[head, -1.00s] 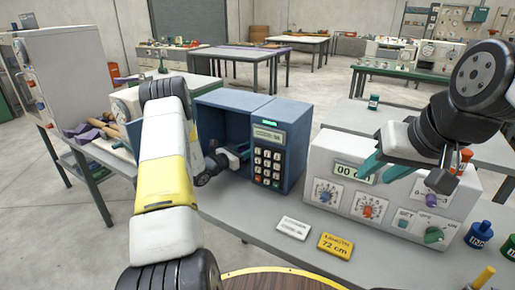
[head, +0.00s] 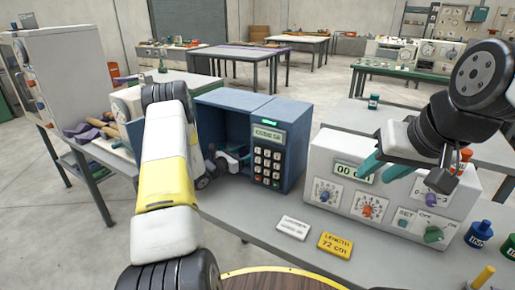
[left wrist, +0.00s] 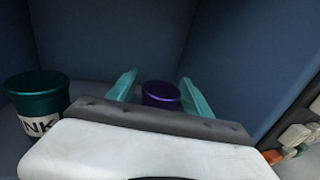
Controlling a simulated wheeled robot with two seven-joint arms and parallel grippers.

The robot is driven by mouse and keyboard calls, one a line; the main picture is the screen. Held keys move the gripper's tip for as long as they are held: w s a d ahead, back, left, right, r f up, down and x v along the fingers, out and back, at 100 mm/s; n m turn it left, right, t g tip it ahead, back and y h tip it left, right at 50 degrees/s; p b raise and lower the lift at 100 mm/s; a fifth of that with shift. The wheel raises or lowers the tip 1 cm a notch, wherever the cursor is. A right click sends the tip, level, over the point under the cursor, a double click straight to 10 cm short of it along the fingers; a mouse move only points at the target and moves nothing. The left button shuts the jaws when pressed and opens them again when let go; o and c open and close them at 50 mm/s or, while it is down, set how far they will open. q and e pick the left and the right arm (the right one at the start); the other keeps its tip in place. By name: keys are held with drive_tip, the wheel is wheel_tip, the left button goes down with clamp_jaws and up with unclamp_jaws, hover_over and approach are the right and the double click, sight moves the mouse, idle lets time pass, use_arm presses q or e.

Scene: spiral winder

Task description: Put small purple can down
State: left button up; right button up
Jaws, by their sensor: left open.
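The small purple can (left wrist: 161,94) stands inside the blue box, between the two teal fingers of my left gripper (left wrist: 158,80) in the left wrist view. Those fingers are open, with a gap to the can on each side; its lower part is hidden behind the gripper body. In the head view my left gripper (head: 236,158) reaches into the open blue box (head: 222,110), and the can cannot be seen there. My right gripper (head: 374,178) is open and empty in front of the panel with the dials.
A teal ink can (left wrist: 36,100) stands to the left of my left gripper inside the box. A keypad (head: 268,160) is on the box's right front. The white dial panel (head: 350,198), a white card (head: 293,228) and a yellow length card (head: 335,244) are on the bench.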

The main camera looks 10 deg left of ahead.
use_arm(q)
drive_tip(key=v, duration=1.1)
drive_tip(key=shift+s+a, duration=0.2)
drive_tip(key=shift+s, duration=0.1)
